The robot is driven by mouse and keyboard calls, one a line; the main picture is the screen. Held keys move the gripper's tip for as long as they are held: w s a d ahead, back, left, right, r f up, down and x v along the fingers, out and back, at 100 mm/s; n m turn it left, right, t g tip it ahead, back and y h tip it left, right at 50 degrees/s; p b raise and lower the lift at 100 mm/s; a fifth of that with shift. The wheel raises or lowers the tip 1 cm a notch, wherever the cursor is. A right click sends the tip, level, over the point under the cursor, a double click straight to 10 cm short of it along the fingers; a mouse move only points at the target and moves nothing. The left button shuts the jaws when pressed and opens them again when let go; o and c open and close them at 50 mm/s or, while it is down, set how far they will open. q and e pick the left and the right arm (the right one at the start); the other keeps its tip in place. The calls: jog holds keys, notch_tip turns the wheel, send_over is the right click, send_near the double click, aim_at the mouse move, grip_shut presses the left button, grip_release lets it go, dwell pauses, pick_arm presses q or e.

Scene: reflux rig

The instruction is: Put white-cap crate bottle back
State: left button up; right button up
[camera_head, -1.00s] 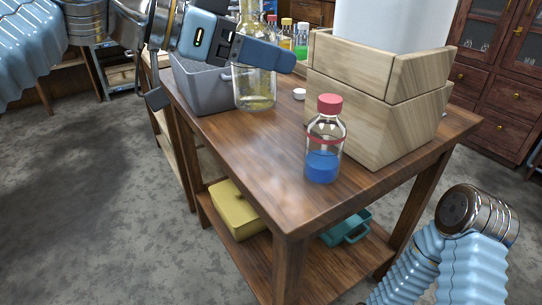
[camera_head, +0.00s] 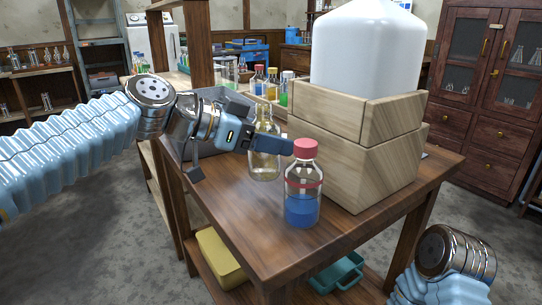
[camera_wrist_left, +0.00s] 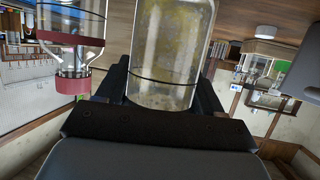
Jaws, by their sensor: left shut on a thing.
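My left gripper (camera_head: 272,144) is shut around the middle of a clear glass bottle (camera_head: 264,166) with yellowish stains. In the left wrist view, which is upside down, the bottle (camera_wrist_left: 172,45) sits between the fingers. No cap shows on it; its lower end is near the tabletop, but I cannot tell whether it touches. A grey crate (camera_head: 205,152) is behind and left of the gripper, partly hidden by my arm. No white cap is visible now. My right gripper is not in view.
A red-capped bottle (camera_head: 302,205) with blue liquid stands close in front of the held bottle. Stacked wooden boxes (camera_head: 355,165) with a large white container (camera_head: 365,55) stand to the right. Several coloured bottles (camera_head: 272,86) stand behind. The front tabletop (camera_head: 250,225) is partly clear.

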aim_at(271, 156)
pick_arm(q)
jog(key=shift+w+d+f, duration=0.1)
jog(key=shift+w+f, duration=0.1)
jog(key=shift+f, duration=0.8)
jog(key=shift+w+f, duration=0.15)
jog(key=shift+f, duration=0.8)
jog(key=shift+b, duration=0.3)
jog(key=shift+f, duration=0.2)
jog(key=o, duration=1.3)
jog(key=shift+r, duration=0.15)
jog(key=shift+r+p, duration=0.25)
jog(key=shift+p, duration=0.05)
jog(key=b+v, duration=0.1)
jog(key=v, duration=1.1)
jog(key=shift+f, duration=0.15)
